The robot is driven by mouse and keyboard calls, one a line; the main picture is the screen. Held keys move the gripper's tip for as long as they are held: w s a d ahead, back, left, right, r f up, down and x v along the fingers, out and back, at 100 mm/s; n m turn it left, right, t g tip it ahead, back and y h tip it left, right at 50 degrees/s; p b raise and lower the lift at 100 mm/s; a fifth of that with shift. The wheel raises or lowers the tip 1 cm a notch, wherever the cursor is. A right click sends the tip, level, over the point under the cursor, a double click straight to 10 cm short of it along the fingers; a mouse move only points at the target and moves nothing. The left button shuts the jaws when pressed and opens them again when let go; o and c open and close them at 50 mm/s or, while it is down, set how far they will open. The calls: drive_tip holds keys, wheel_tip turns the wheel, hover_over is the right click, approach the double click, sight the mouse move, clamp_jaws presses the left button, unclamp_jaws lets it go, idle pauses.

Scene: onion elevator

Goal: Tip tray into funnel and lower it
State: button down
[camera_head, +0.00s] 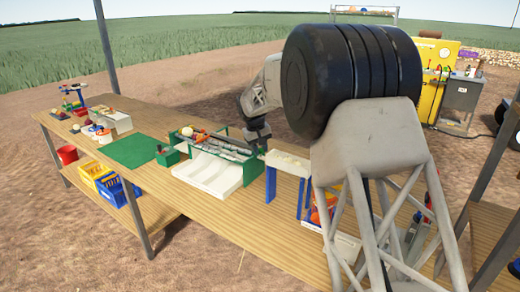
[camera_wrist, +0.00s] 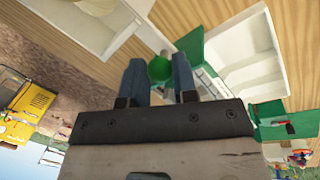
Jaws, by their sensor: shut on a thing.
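My gripper (camera_wrist: 159,72) has its two dark fingers on either side of a round green knob (camera_wrist: 160,69), shut on it. In the head view my gripper (camera_head: 256,138) is at the right end of a green-framed unit (camera_head: 243,158) on the table. A white sloped tray (camera_head: 208,172) with dividers lies at the unit's front. I cannot tell which part is the funnel. What the knob is fixed to is partly hidden by the fingers.
A white-topped stand with blue legs (camera_head: 288,165) is close to the right of the unit. The table's front strip (camera_head: 200,208) is bare. My arm hides the right part.

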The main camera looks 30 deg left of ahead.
drive_tip(key=shift+r, duration=0.15)
drive_tip(key=shift+d+r+y, duration=0.3)
drive_tip(key=shift+r+y, duration=0.1)
drive_tip(key=shift+r, duration=0.25)
drive_tip(key=shift+d+r+y, duration=0.25)
drive_tip(key=shift+r+y, duration=0.15)
drive_tip(key=shift+r, duration=0.3)
drive_tip(key=shift+d+r+y, duration=0.3)
drive_tip(key=shift+r+y, duration=0.1)
drive_tip(key=shift+r, duration=0.25)
drive_tip(key=d+r+y, duration=0.3)
drive_tip(key=d+r, duration=0.1)
drive_tip(key=r, duration=0.1)
drive_tip(key=shift+r+y, duration=0.3)
drive_tip(key=shift+y, duration=0.1)
drive_tip(key=c, duration=0.9)
unclamp_jaws()
drive_tip(key=shift+d+r, duration=0.1)
drive_tip(key=shift+v, duration=3.75)
